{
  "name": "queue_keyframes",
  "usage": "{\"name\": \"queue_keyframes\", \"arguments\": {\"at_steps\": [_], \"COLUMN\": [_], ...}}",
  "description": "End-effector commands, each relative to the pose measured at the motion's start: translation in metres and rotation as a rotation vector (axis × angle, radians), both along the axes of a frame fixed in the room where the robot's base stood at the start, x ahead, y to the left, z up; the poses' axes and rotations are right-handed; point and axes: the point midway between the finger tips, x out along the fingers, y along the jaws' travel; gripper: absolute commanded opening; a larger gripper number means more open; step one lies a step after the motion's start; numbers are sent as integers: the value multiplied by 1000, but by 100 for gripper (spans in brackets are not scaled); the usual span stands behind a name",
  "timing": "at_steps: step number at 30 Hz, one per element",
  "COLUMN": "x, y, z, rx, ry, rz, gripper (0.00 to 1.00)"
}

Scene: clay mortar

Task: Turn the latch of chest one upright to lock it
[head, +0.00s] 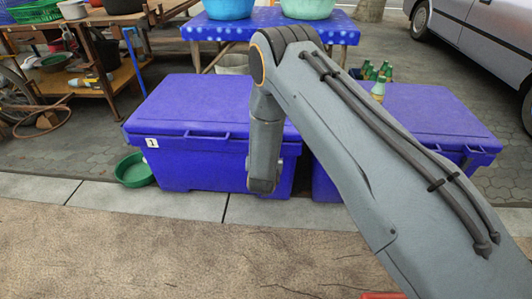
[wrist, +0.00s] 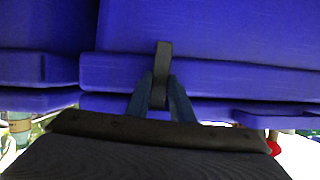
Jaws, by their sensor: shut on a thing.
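Chest one (head: 195,162), a blue-violet cooler with a white "1" label, stands left of centre in the head view with its lid down. Its lid edge (wrist: 240,77) spans the wrist view. A dark grey latch (wrist: 163,58) stands straight up and down in that picture, in front of the lid edge. My gripper (wrist: 160,92) is shut on the latch, one finger on each side. In the head view my forearm and wrist hide the latch and the fingertips.
A second blue-violet chest (head: 425,115) stands close on the right, with a narrow gap between; green bottles (head: 378,75) stand behind. A green basin (head: 134,170) lies left of chest one. A blue table (head: 270,27) with basins is behind. Paving in front is clear.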

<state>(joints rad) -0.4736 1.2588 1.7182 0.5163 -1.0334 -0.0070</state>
Motion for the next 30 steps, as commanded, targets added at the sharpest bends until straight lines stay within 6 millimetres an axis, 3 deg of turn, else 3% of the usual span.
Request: {"name": "queue_keyframes", "arguments": {"at_steps": [22, 23, 26, 30], "x": [1, 1, 1, 1], "y": [1, 1, 1, 1], "z": [1, 1, 1, 1], "rx": [-90, -90, -90, -90], "ry": [0, 0, 0, 1], "rz": [-1, -1, -1, 0], "gripper": [0, 22, 39, 39]}}
